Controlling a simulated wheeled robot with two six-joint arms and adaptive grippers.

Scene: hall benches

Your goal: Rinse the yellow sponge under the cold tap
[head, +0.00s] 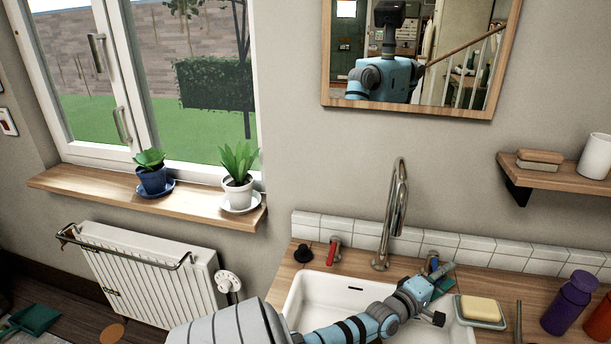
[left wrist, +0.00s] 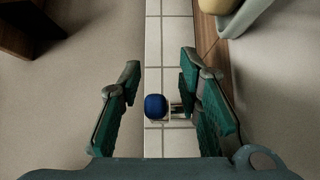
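A pale yellow block, which looks like the yellow sponge (head: 480,309), lies on a grey-green dish (head: 482,323) right of the sink. Part of a yellow thing also shows at the top of the left wrist view (left wrist: 213,5). The cold tap's blue handle (head: 432,263) stands at the wall, right of the tall chrome spout (head: 396,205). My left gripper (head: 443,281) is at the blue handle and partly hides it. In the left wrist view, its green fingers are apart, with the round blue knob (left wrist: 155,106) between them, touching neither. My right gripper is not in view.
The white sink (head: 308,297) looks empty where it shows. A red tap handle (head: 333,250) and a black plug (head: 303,253) are left of the spout. Purple (head: 568,302) and orange bottles stand at the right. A wall shelf (head: 560,177) is above.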

